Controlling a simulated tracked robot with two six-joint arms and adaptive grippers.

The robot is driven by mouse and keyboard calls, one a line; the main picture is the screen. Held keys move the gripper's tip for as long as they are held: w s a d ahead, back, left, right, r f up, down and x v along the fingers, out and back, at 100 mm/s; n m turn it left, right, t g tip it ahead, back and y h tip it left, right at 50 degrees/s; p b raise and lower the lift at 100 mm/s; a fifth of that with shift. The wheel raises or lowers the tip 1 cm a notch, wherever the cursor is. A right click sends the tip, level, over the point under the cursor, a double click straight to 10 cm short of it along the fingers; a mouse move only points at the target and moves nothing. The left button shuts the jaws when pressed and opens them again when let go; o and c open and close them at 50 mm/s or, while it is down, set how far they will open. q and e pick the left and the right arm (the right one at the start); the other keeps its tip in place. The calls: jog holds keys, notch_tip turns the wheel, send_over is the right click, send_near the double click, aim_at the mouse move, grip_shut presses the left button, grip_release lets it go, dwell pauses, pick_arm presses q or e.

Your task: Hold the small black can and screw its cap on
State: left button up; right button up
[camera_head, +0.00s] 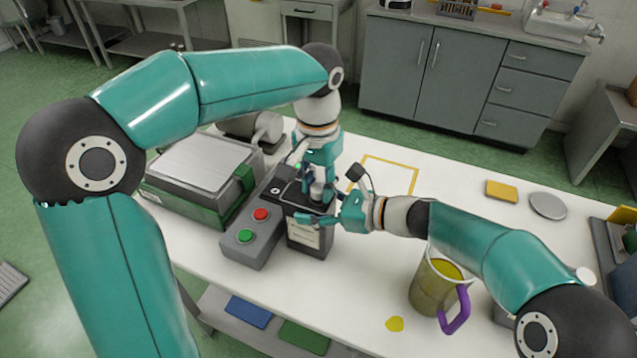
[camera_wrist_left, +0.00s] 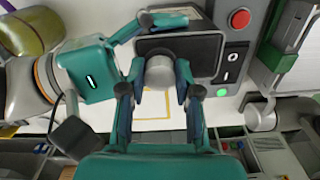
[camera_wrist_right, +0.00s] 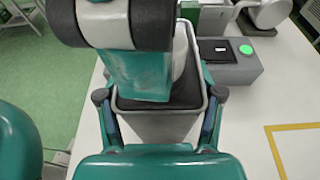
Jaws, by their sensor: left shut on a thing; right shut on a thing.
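The small black can (camera_head: 308,240), squarish with a pale label on its front, stands upright beside the button box. Its dark top (camera_wrist_left: 205,45) and grey side (camera_wrist_right: 158,125) show in the wrist views. My right gripper (camera_head: 318,217) is shut on the can's body from the right. My left gripper (camera_head: 320,190) points down from above and is shut on the light grey round cap (camera_wrist_left: 160,72) at the can's top. The cap appears over the neck; whether it touches the thread is hidden. In the right wrist view my left gripper (camera_wrist_right: 140,70) covers the cap.
The button box (camera_head: 248,240) with red and green buttons and a green-grey machine (camera_head: 200,165) stand left. An oil jug (camera_head: 428,290) with purple handle and a yellow spill (camera_head: 395,324) are at front right. A yellow sponge (camera_head: 502,191) and grey disc (camera_head: 548,205) lie farther right.

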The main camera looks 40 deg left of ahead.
pick_arm(q)
jog(key=shift+f, duration=0.15)
dwell(0.5)
jog(key=o, duration=0.8)
jog(key=shift+c, duration=0.4)
jog(key=shift+c, duration=0.7)
